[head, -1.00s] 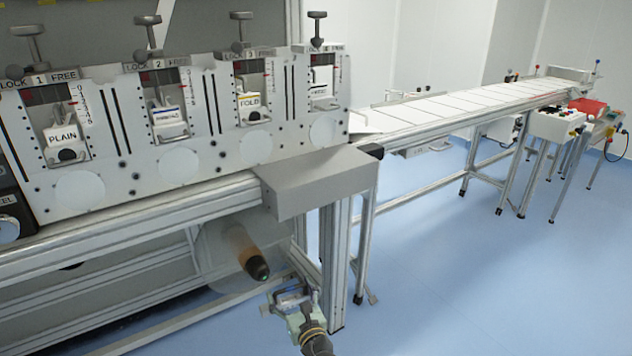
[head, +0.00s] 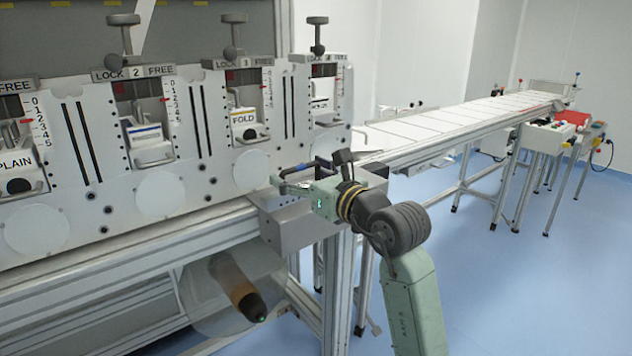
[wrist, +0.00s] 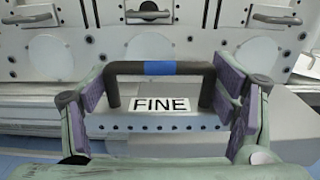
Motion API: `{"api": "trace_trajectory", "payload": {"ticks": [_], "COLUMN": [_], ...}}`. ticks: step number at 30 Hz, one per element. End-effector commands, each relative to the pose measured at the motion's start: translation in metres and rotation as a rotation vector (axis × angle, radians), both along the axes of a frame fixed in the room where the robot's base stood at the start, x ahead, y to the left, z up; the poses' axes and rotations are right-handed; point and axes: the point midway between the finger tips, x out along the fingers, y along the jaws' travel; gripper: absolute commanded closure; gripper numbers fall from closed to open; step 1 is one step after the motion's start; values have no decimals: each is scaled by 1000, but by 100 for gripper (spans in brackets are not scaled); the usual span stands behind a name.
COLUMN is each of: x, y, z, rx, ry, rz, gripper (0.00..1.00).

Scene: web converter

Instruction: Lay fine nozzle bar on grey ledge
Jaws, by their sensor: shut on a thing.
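The fine nozzle bar (wrist: 150,122) fills the middle of the wrist view, a pale metal bar with a row of small holes, a FINE label and a dark handle with a blue band. My gripper (wrist: 164,85) is shut on its handle, with a purple pad at each end. In the head view my gripper (head: 292,182) is at the height of the grey ledge (head: 285,232), over its back part. The bar is mostly hidden there behind my gripper. The ledge shows right of the bar in the wrist view (wrist: 282,112). I cannot tell whether bar and ledge touch.
The machine's white panel (head: 165,205) with several handled units stands close behind the ledge. A roll (head: 238,288) sticks out below the rail. A long conveyor (head: 450,122) runs to the back right, with control boxes (head: 545,135) beside it. The blue floor at right is clear.

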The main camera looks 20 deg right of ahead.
Motion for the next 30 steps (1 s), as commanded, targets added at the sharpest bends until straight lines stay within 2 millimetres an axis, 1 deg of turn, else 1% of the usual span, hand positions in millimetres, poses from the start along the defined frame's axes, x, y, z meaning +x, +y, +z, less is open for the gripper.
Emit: {"api": "trace_trajectory", "payload": {"ticks": [1,4,12,15,18,24,27,30], "x": [7,27,85,102,113,127,125,125], "y": [-6,-19,-59,-72,-80,-89,-88,-89], "z": [2,1,-5,-8,-10,-12,-30,-42], "rx": [3,6,5,3,4,3,7,5], "ry": [2,3,3,2,-1,0,2,1], "rz": [-4,-3,-2,-1,-2,-1,-1,-1], "gripper": [66,66,66,66,66,66,66,66]}}
